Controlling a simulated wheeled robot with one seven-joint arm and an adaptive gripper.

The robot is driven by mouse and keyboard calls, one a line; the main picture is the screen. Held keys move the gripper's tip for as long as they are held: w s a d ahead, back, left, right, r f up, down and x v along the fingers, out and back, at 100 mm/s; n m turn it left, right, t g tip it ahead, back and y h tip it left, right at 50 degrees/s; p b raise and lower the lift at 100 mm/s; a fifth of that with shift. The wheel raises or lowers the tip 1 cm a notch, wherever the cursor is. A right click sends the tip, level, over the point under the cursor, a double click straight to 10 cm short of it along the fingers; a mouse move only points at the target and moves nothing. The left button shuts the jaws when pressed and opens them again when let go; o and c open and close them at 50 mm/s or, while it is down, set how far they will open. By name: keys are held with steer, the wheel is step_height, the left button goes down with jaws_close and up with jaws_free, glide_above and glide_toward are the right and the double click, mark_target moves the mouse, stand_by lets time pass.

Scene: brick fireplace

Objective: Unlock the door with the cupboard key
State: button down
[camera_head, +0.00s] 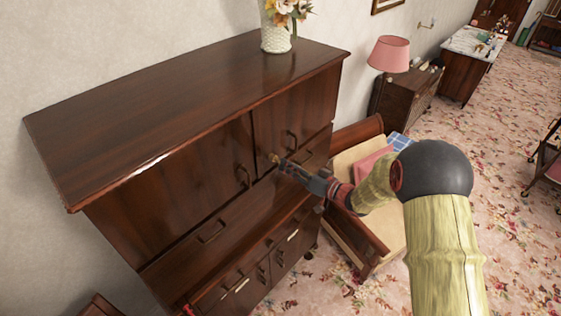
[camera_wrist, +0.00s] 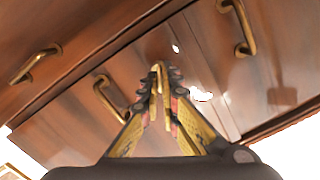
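The dark wooden cupboard (camera_head: 300,103) stands against the wall. Its upper right door, with a curved handle (camera_head: 291,141), is flush with the front and looks closed. My gripper (camera_head: 283,163) is at the lower left of that door. Its fingers are close together around a small brass key (camera_head: 272,157). The key also shows between the fingertips in the wrist view (camera_wrist: 158,78). Its tip points at the door front. The keyhole is hidden, so I cannot tell whether the key is in it.
Handles (camera_wrist: 37,65) of the cupboard stick out around my gripper. A flower vase (camera_head: 276,37) stands on top. A cushioned wooden chair (camera_head: 357,232) is close at the right, under my arm. Carpeted floor (camera_head: 510,210) is open farther right.

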steer(key=shift+m+p, duration=0.6)
steer(key=shift+m, duration=1.5)
steer(key=shift+m+y, duration=0.4)
steer(key=shift+m, duration=0.8)
steer(key=shift+m, duration=1.2)
